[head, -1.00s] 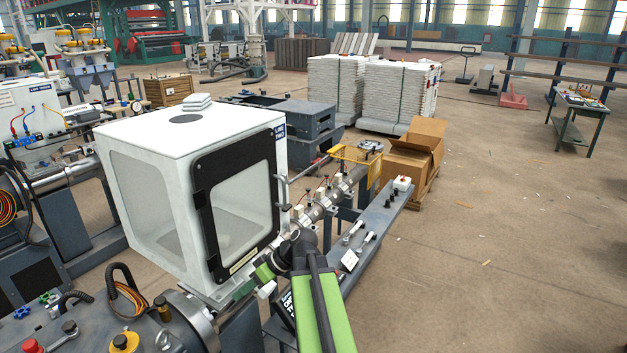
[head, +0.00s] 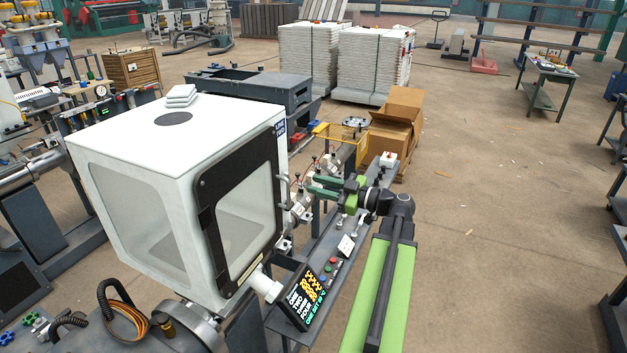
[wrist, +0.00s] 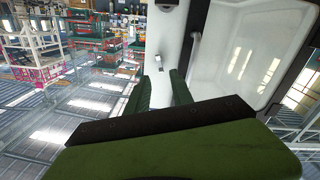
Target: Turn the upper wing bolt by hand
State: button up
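My gripper (head: 312,187) has green fingers and reaches left toward the door side of the white cabinet (head: 118,140), level with the door handle (head: 284,190). In the wrist view the two fingers (wrist: 165,80) stand apart with a narrow gap and nothing between them. A small pale fitting (wrist: 127,68) projects from the white cabinet edge beyond the fingertips; I cannot tell whether it is the upper wing bolt. No wing bolt can be made out for certain in the head view.
The barrel line (head: 300,207) and a grey bench (head: 335,262) run beside the cabinet, below my gripper. A lit display panel (head: 305,296) stands at the bench's near end. A cardboard box (head: 395,125) stands behind.

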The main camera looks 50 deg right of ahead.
aim_at(289, 177)
jog(key=shift+x, duration=4.05)
grip_shut()
